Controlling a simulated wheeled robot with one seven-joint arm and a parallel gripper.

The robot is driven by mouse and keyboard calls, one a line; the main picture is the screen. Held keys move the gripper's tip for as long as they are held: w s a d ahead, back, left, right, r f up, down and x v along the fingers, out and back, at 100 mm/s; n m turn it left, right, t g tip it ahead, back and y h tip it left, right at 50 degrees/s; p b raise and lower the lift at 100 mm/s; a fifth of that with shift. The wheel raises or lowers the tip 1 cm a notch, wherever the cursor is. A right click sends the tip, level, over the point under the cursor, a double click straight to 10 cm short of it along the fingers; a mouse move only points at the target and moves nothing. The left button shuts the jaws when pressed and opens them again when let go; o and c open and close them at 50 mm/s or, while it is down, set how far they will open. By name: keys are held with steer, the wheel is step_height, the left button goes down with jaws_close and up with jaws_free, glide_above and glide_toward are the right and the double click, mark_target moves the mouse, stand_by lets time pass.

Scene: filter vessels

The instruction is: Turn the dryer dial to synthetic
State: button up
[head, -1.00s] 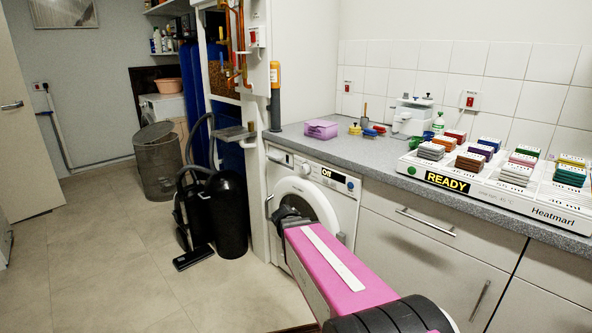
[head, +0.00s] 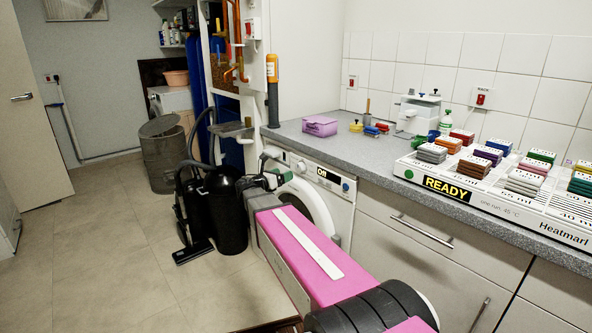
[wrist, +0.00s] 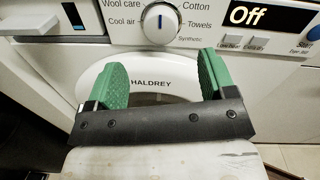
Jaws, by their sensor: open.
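The white dryer (head: 335,188) stands under the counter. In the wrist view its dial (wrist: 160,24) is a white round knob with a blue mark that points about straight up. Labels around it read Wool care, Cool air, Cotton, Towels and, at lower right, Synthetic (wrist: 190,39). The display (wrist: 262,14) reads Off. My gripper (wrist: 161,62) is open and empty, its green fingers spread wide below the dial, apart from it. In the head view my gripper (head: 272,178) is at the dryer's front, partly hidden by my arm.
The counter (head: 350,143) above holds a white rack marked READY (head: 440,187) and a purple box (head: 319,126). A black vacuum cleaner (head: 205,200) stands left of the dryer. Drawers (head: 420,235) are to its right.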

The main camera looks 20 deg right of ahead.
mark_target(298, 168)
steer(key=x, duration=0.8)
steer(key=shift+w+d, duration=0.1)
steer(key=shift+d, duration=0.2)
steer(key=c, duration=0.9)
